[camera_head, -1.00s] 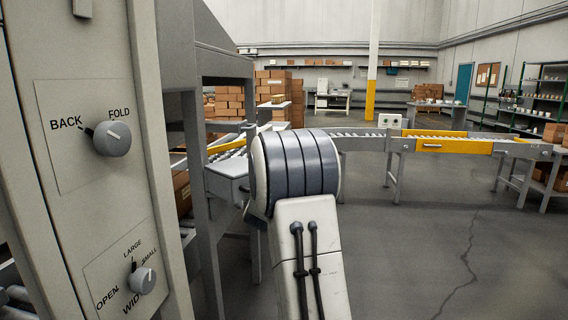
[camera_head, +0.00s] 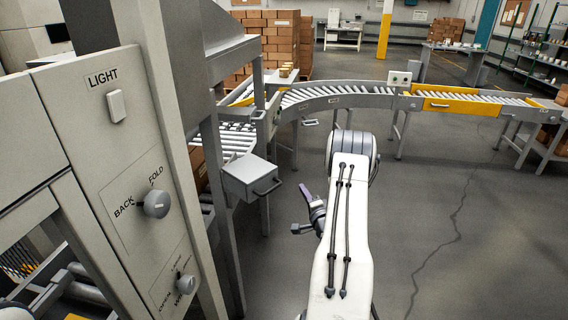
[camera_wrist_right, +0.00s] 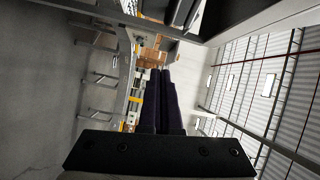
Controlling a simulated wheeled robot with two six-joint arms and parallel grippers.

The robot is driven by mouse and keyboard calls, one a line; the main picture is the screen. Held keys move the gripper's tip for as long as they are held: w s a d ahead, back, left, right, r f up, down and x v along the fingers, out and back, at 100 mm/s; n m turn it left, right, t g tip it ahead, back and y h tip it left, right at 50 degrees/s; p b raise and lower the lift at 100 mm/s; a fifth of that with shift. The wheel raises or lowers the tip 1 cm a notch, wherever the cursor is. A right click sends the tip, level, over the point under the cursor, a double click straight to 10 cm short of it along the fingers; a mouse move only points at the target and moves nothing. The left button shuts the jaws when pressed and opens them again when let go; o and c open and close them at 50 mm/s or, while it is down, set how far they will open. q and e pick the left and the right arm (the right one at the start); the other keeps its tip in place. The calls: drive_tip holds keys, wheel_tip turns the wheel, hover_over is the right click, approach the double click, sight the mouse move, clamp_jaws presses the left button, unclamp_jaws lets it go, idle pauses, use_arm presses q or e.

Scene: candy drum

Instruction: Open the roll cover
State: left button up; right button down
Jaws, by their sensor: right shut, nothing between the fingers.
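A light grey box (camera_head: 252,178) with a dark bar handle on its front is fixed to the machine frame at the end of a roller section. It may be the roll cover, but I cannot tell for sure. It looks closed. My right gripper (camera_head: 306,194) is to the right of this box, apart from it, partly beside my white arm. In the right wrist view its dark purple fingers (camera_wrist_right: 164,100) lie together, shut and empty. My left gripper does not show.
A control panel (camera_head: 130,180) with a light switch and knobs stands close on the left. A curved roller conveyor (camera_head: 330,98) with a yellow section (camera_head: 450,106) runs behind my right arm. Stacked cartons (camera_head: 268,45) stand at the back. The floor to the right is clear.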

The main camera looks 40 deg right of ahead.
drive_tip(key=w+d+m+y+p, duration=0.1)
drive_tip(key=w+d+m+p, duration=0.15)
drive_tip(key=w+p, duration=0.4)
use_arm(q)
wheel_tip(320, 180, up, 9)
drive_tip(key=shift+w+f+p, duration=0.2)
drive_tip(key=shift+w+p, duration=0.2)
use_arm(e)
drive_tip(key=a, duration=0.3)
drive_tip(key=shift+w+a+f+n, duration=0.2)
drive_tip(key=shift+w+f+n, duration=0.1)
drive_tip(key=shift+n, duration=0.05)
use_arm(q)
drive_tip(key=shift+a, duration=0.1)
